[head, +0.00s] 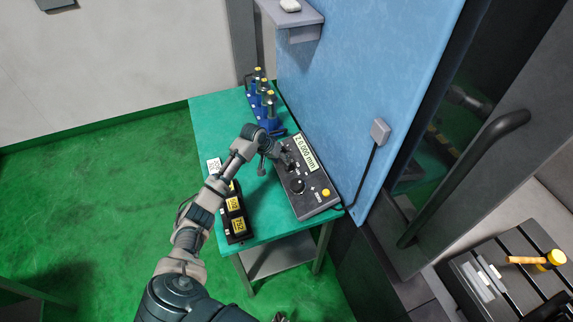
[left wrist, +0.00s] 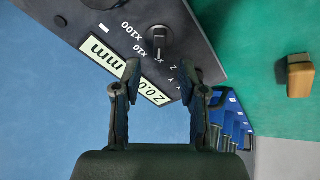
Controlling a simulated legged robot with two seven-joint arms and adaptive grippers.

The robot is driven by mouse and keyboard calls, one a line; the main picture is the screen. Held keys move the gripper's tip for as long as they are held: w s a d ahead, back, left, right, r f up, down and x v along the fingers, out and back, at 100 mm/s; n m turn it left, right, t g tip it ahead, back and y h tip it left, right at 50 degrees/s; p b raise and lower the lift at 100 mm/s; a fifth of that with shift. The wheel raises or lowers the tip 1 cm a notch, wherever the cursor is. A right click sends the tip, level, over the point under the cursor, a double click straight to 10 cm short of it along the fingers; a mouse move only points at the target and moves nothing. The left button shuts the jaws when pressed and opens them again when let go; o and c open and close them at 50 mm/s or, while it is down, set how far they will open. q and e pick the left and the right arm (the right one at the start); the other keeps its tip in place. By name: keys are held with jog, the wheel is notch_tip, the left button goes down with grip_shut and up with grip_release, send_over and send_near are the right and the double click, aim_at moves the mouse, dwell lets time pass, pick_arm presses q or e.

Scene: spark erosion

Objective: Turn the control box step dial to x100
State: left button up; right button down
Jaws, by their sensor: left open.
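The dark control box (head: 318,197) lies on the green table top, with its lit display (head: 306,152) at the far end. In the left wrist view the step dial (left wrist: 158,40) is a dark knob beside the printed x10 and x100 marks. My left gripper (head: 275,158) is over the box's far left part. In the left wrist view its two fingers (left wrist: 161,78) are apart and empty, short of the dial, with the display partly behind them. A small dark shape at the head view's bottom edge may be my right gripper.
Blue holders with upright tools (head: 264,103) stand behind the box. A black rack with yellow labels (head: 235,217) lies to its left. The blue machine panel (head: 345,90) rises close on the right.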

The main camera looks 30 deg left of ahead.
aim_at(289, 167)
pick_arm(q)
jog(key=x, duration=0.6)
grip_shut()
